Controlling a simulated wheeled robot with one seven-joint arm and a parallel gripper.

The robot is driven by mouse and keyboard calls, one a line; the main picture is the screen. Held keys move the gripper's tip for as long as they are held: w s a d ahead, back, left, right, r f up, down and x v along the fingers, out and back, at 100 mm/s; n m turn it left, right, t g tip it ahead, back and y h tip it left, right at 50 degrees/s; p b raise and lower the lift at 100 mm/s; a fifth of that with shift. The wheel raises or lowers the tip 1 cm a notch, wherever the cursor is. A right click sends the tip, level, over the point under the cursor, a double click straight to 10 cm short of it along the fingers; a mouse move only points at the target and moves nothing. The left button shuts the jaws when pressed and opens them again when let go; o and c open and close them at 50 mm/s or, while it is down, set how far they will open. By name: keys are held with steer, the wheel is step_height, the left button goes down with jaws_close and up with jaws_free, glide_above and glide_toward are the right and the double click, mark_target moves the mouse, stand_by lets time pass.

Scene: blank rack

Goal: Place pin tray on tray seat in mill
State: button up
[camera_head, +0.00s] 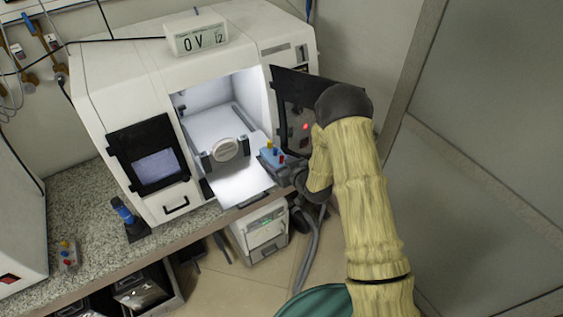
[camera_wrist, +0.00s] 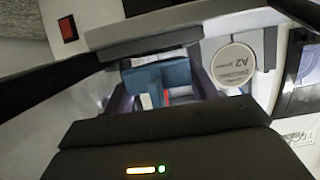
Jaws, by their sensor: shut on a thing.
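The mill (camera_head: 135,75) is the white machine on the counter, with its lit chamber open. My gripper (camera_head: 281,168) is at the right front of the chamber opening. It is shut on a small blue pin tray (camera_head: 268,158) with yellow and red pins showing. The tray is above the right edge of the white chamber floor (camera_head: 238,186). In the wrist view the blue tray (camera_wrist: 160,76) shows beyond the gripper's dark body, which hides its lower part. I cannot make out the tray seat clearly.
The mill's dark door (camera_head: 290,115) is swung open behind my arm. Another small holder with coloured pins (camera_head: 67,255) lies on the counter (camera_head: 88,215).

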steer(key=shift+f+b, duration=0.65)
steer(key=shift+b, duration=0.2)
steer(key=o, duration=1.1)
steer(key=shift+c, duration=0.2)
steer(key=shift+s+a, duration=0.1)
steer(key=shift+a, duration=0.05)
steer(key=shift+s+a+r+p, duration=0.1)
steer(key=shift+a+r+p, duration=0.05)
steer(key=shift+r+p, duration=0.6)
steer(key=shift+p, duration=0.15)
steer(key=b+v, duration=0.4)
steer(key=v, duration=0.8)
steer(key=shift+d+f, duration=0.2)
steer(key=shift+d, duration=0.15)
